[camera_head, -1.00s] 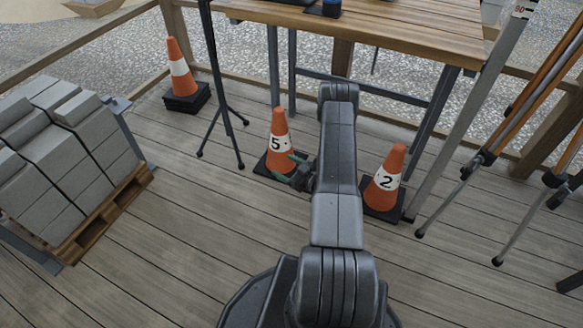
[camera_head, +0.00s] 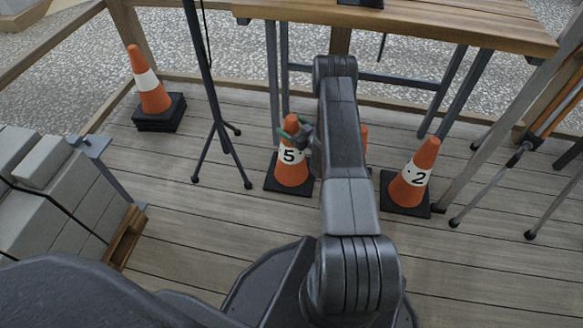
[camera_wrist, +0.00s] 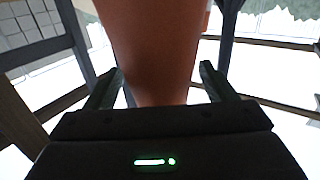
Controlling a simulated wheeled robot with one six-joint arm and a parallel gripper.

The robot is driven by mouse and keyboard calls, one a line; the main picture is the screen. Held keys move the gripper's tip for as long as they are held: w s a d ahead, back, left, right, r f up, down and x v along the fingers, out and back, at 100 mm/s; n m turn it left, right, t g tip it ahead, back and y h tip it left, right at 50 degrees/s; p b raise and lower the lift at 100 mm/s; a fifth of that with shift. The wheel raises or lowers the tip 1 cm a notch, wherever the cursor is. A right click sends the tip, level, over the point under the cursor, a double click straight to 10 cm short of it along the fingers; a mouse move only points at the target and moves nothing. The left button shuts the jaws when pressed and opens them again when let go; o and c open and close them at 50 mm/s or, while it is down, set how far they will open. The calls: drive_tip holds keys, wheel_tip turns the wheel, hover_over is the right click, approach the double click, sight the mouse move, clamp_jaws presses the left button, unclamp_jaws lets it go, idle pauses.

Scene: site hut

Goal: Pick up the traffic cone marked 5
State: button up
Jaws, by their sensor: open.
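The traffic cone marked 5 (camera_head: 291,173) is orange with a white band and stands upright on its black base, just left of my arm in the head view. My gripper (camera_head: 296,133) is at the upper part of this cone, above the number. In the wrist view, an orange cone surface (camera_wrist: 152,45) fills the space between the two fingers of my gripper (camera_wrist: 160,78). The fingers are apart, one on each side of it; whether either touches is unclear. The cone marked 2 (camera_head: 412,183) stands to the right.
Part of another orange cone (camera_head: 364,137) shows behind my arm. A cone on stacked black bases (camera_head: 150,82) stands at the left. A tripod leg (camera_head: 213,110) rises near cone 5. A wooden table (camera_head: 420,28) stands behind, and a pallet of grey blocks (camera_head: 60,190) at left.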

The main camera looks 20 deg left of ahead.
drive_tip(key=shift+a, duration=0.15)
clamp_jaws()
drive_tip(key=shift+w+r, duration=0.1)
drive_tip(key=shift+r, duration=0.05)
